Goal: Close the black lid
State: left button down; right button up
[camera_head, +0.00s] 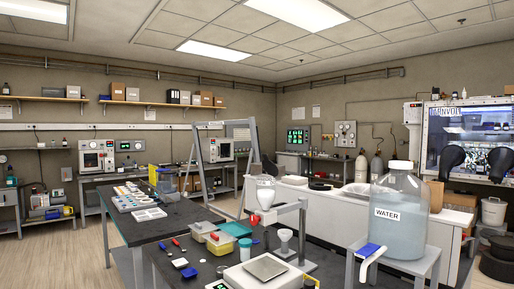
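I cannot make out with certainty which thing is the black lid. Neither of my grippers is in view.
A big WATER bottle (400,213) stands on a grey stand in the right foreground. A dark table (166,225) with trays and a scale (265,268) fills the centre foreground. A ladder-like frame (191,172) stands behind. The wooden floor at left is clear.

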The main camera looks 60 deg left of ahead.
aim_at(269, 166)
jog(key=k+j, duration=0.1)
jog(key=j, duration=0.35)
jog(key=k+j, duration=0.1)
jog(key=j, duration=0.3)
jog(key=k+j, duration=0.1)
jog(key=j, duration=0.35)
jog(key=k+j, duration=0.1)
jog(key=j, duration=0.3)
